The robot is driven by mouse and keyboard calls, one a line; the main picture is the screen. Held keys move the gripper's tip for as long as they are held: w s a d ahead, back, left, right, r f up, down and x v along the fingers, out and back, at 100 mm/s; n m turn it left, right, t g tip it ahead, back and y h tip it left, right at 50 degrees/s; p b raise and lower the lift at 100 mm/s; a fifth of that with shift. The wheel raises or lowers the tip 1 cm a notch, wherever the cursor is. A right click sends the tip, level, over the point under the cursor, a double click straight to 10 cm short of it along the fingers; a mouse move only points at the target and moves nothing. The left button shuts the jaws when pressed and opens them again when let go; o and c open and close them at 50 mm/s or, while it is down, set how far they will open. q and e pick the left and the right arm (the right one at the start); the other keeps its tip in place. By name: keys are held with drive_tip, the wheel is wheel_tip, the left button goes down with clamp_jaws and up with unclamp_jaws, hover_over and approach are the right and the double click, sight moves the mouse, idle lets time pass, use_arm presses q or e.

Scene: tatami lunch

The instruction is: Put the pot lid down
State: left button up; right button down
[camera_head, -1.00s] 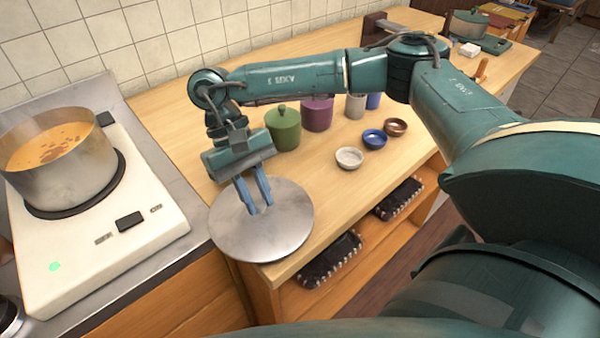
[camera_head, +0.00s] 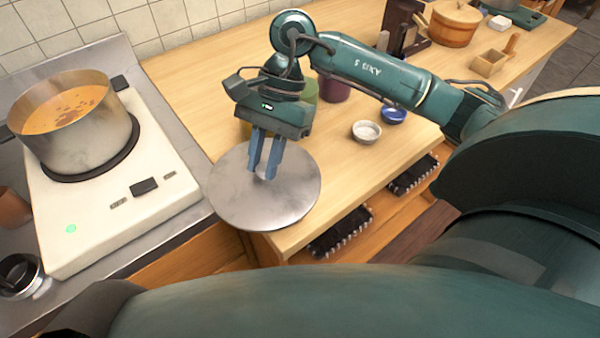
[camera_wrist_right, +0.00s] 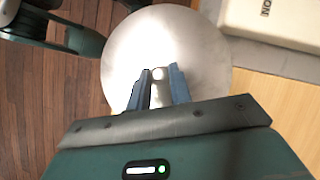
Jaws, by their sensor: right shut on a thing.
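The pot lid (camera_head: 235,195) is a round, flat, silvery metal disc at the left front corner of the wooden counter in the head view. My right gripper (camera_head: 265,172) comes down on it from above, its blue fingers shut on the knob at its middle. The right wrist view shows the lid (camera_wrist_right: 190,40) nearly face on, with the small pale knob between the fingertips (camera_wrist_right: 158,78). The lid overhangs the counter's edge in the picture; I cannot tell whether it touches the wood. The pot (camera_head: 75,130) stands open on the stove with orange soup inside. My left gripper is not in view.
The white stove (camera_head: 110,215) is left of the lid. Green (camera_head: 303,90) and purple (camera_head: 335,88) canisters stand behind my right gripper. A white bowl (camera_head: 367,131) and a blue bowl (camera_head: 393,115) are to the right. Bare counter (camera_head: 335,155) lies between lid and bowls.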

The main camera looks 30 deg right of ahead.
sight(308, 156)
drive_tip(key=d+r+m+t, duration=0.1)
drive_tip(key=d+m+t, duration=0.1)
drive_tip(key=m, duration=0.2)
drive_tip(key=d+r+m+t, duration=0.2)
drive_tip(key=d+m, duration=0.1)
drive_tip(key=m, duration=0.1)
drive_tip(key=d+r+m+t, duration=0.1)
drive_tip(key=d+m+t, duration=0.1)
drive_tip(key=m, duration=0.3)
drive_tip(key=shift+d+r+h, duration=0.2)
drive_tip(key=shift+r+h, duration=0.1)
drive_tip(key=shift+r, duration=0.05)
drive_tip(key=shift+d+f+t, duration=0.15)
drive_tip(key=shift+f+t, duration=0.1)
drive_tip(key=shift+t, duration=0.05)
drive_tip(key=shift+m, duration=0.3)
wheel_tip(308, 156, down, 9)
drive_tip(key=shift+f, duration=0.2)
drive_tip(key=shift+f, duration=0.1)
drive_tip(key=c, duration=1.3)
unclamp_jaws()
drive_tip(key=shift+d+r, duration=0.1)
drive_tip(key=shift+r, duration=0.15)
drive_tip(key=v, duration=1.1)
drive_tip(key=shift+s+r, duration=0.25)
drive_tip(key=shift+r, duration=0.05)
